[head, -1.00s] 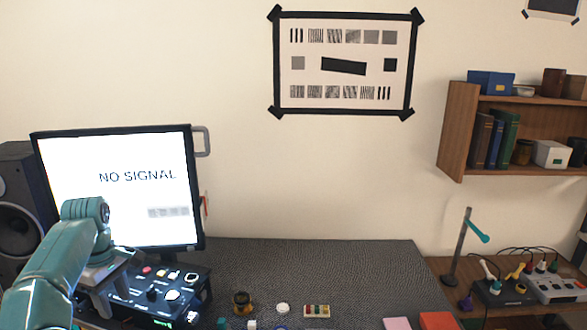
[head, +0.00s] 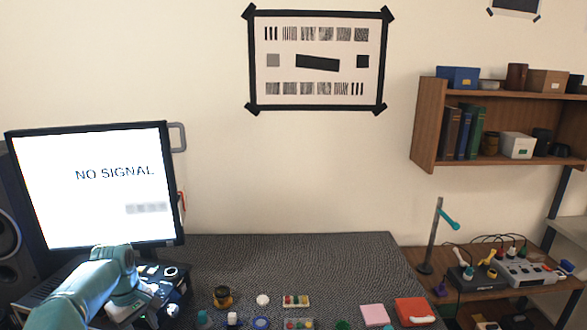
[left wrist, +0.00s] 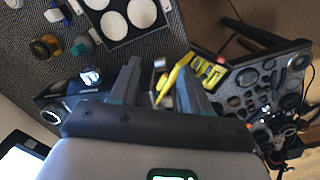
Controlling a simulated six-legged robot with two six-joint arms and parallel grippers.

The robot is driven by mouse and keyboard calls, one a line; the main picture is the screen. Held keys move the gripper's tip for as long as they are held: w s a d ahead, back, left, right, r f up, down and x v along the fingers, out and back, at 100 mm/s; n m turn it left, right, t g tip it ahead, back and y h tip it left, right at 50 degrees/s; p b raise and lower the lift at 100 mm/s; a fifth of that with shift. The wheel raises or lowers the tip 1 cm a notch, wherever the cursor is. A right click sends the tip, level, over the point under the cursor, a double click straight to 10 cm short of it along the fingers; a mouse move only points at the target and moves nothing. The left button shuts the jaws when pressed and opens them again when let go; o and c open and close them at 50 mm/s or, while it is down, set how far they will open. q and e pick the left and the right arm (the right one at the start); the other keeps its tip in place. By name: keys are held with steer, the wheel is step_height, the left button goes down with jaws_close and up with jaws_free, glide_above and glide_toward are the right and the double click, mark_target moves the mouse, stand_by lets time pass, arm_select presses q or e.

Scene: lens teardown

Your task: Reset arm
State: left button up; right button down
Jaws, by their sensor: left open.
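My left arm (head: 98,286) comes in from the lower left in the head view, low in front of the monitor. Its gripper jaws cannot be made out there. In the left wrist view, my left gripper (left wrist: 157,72) has its two dark fingers apart, with nothing clearly held between them. A yellow object (left wrist: 203,72) shows beside and behind the finger on the right; whether it touches that finger cannot be told. My right gripper is in neither view.
The monitor (head: 95,215) reads "NO SIGNAL" and stands behind my left arm. A dark control box (head: 170,285) lies near the arm. The grey mat (head: 300,260) has clear room at the back and small parts along the front, including a dark jar (head: 222,297).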

arm_select(q)
steer(key=s+d+f+m+h+b, duration=0.1)
steer(key=s+d+f+m, duration=0.25)
steer(key=d+f, duration=0.65)
steer(key=s+d+f+m+h+b, duration=0.1)
steer(key=s+d+f+m, duration=0.3)
steer(key=d+f, duration=0.6)
steer(key=s+d+f+m, duration=0.1)
steer(key=s+d+f, duration=0.1)
steer(key=s, duration=0.5)
steer(key=s+d+f+m+b, duration=0.1)
steer(key=s+d+f, duration=0.1)
steer(key=s, duration=0.6)
steer(key=s+d+f+m+h, duration=0.1)
steer(key=s+d+f, duration=0.2)
steer(key=s, duration=0.4)
steer(key=shift+s+d, duration=0.3)
steer(key=shift+d, duration=0.35)
